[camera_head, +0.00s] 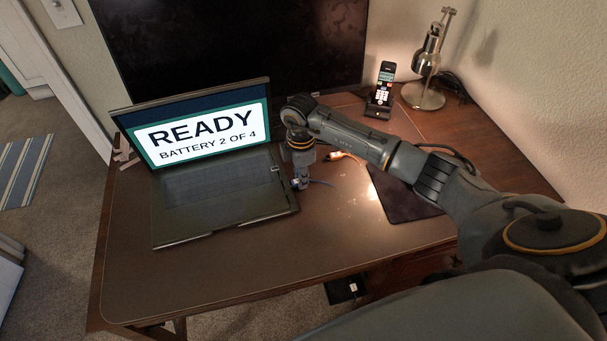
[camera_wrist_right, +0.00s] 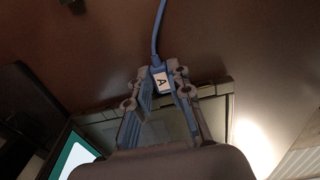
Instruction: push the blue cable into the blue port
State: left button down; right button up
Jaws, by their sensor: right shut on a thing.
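My right gripper (camera_head: 301,179) points down beside the right edge of the open laptop (camera_head: 222,192). The cable trails away from the fingertips over the desk. In the head view a short stretch of the blue cable (camera_head: 323,183) shows right of the gripper. The laptop screen reads "READY, BATTERY 2 OF 4". I cannot make out the blue port. My left gripper is not in view.
An orange cable (camera_head: 341,155) lies behind my right forearm. A dark mat (camera_head: 402,203) is on the right of the desk (camera_head: 235,265). A phone in its cradle (camera_head: 382,90), a metal lamp (camera_head: 428,75) and a large monitor (camera_head: 230,45) stand at the back. The front of the desk is clear.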

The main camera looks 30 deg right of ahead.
jog(key=shift+a, duration=0.2)
jog(key=o, duration=0.9)
notch_tip(320, 180, up, 12)
